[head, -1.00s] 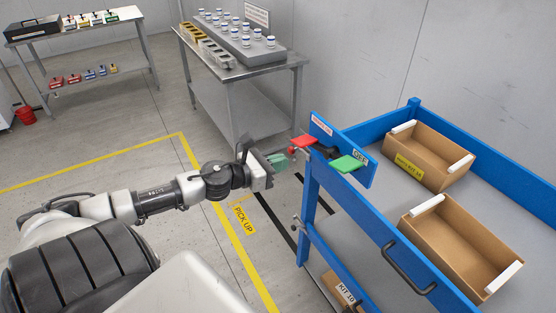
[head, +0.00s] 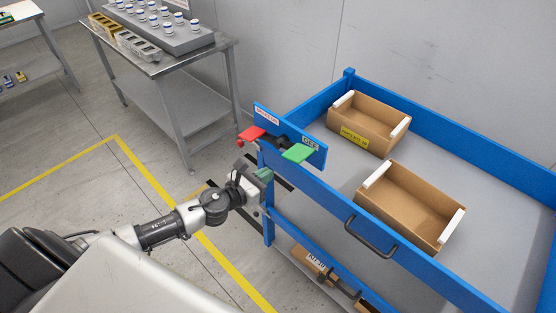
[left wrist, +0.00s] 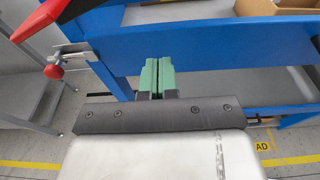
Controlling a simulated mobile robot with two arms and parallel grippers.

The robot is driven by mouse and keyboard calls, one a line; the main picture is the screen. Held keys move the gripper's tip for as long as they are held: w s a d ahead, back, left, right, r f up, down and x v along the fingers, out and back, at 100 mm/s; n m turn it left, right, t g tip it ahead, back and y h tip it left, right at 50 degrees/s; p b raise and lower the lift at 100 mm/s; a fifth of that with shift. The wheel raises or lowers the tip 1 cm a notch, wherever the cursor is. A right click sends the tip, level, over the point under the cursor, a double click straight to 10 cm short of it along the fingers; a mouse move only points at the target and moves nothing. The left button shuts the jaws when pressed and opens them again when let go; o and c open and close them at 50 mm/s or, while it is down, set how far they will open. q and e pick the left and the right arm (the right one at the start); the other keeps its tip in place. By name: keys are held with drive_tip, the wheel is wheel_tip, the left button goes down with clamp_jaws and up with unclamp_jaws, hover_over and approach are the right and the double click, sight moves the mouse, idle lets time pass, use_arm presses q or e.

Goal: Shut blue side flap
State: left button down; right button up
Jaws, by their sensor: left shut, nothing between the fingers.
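The blue cart has a long near side panel (head: 325,203) with a black handle (head: 371,237); I take this panel as the side flap, but cannot tell whether it is fully shut. It also shows in the left wrist view (left wrist: 215,50). My left gripper (head: 265,175) is shut and empty, just outside the cart's near-left corner, below the signboard. Its green fingertips (left wrist: 158,78) point at the blue panel in the left wrist view; contact cannot be told. A red-knobbed metal lever (left wrist: 54,71) is to their left. My right gripper is out of view.
A blue signboard (head: 313,153) with a red paddle (head: 251,133) and a green paddle (head: 298,153) stands at the cart's corner. Two cardboard boxes (head: 360,138) (head: 405,215) sit on the cart. A steel table (head: 160,68) stands behind left. Floor left of the cart is open.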

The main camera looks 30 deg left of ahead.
sight(285, 161)
use_arm(q)
drive_tip(key=w, duration=0.1)
drive_tip(key=w+d, duration=0.1)
drive_tip(key=w+p, duration=0.1)
drive_tip(key=w, duration=0.1)
drive_tip(key=shift+d+r, duration=0.25)
drive_tip(key=shift+w+d+f, duration=0.1)
drive_tip(key=shift+w, duration=0.35)
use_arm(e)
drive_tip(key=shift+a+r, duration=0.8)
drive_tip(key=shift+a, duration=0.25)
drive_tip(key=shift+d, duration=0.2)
use_arm(q)
drive_tip(key=shift+w+r+p, duration=0.15)
drive_tip(key=shift+r+p, duration=0.05)
drive_tip(key=shift+p, duration=0.15)
drive_tip(key=shift+w+d+r, duration=0.2)
drive_tip(key=shift+w+d, duration=0.1)
drive_tip(key=shift+w, duration=0.45)
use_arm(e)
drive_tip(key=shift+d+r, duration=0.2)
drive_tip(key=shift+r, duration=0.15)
use_arm(q)
drive_tip(key=shift+a+f, duration=0.1)
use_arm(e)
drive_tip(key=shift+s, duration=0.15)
